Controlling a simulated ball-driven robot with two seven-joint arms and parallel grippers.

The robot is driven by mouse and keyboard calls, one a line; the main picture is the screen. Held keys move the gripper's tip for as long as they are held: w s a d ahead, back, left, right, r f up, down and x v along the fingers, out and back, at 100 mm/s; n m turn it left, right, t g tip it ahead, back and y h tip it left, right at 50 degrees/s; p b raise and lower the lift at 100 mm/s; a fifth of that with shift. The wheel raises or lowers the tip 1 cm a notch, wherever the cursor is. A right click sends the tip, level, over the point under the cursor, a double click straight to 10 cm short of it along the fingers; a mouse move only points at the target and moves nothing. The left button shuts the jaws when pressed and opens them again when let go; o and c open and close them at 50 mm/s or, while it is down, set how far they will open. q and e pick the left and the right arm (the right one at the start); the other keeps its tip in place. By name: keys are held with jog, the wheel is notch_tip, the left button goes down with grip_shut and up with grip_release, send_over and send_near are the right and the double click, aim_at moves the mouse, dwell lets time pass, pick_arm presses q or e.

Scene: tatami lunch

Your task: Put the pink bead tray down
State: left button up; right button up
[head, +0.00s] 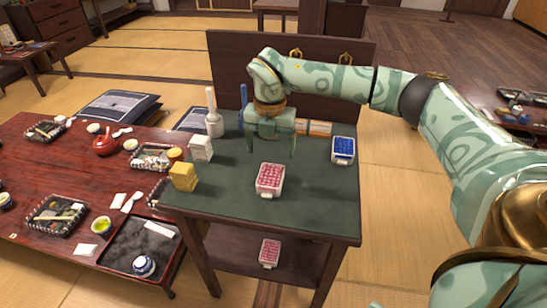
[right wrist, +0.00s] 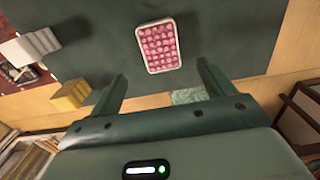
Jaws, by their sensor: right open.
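The pink bead tray (head: 269,179), a small white-rimmed tray full of pink beads, sits flat on the dark green top of the small wooden table (head: 318,200), near its front middle. In the right wrist view the tray (right wrist: 159,46) lies just beyond my fingertips, with nothing between the fingers. My right gripper (head: 271,153) points down above the table, behind the tray in the head view, open and apart from it. A second, similar pink tray (head: 269,252) lies on the lower shelf. My left gripper is not in view.
A blue bead tray (head: 343,150) stands at the table's right. White blocks (head: 201,148) and yellow blocks (head: 184,176) stand at the left. A white bottle-shaped object (head: 213,118) is at the back left. A dark panel (head: 350,75) rises behind. The red low table (head: 60,165) holds dishes.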

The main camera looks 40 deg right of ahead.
jog(key=shift+r, duration=0.9)
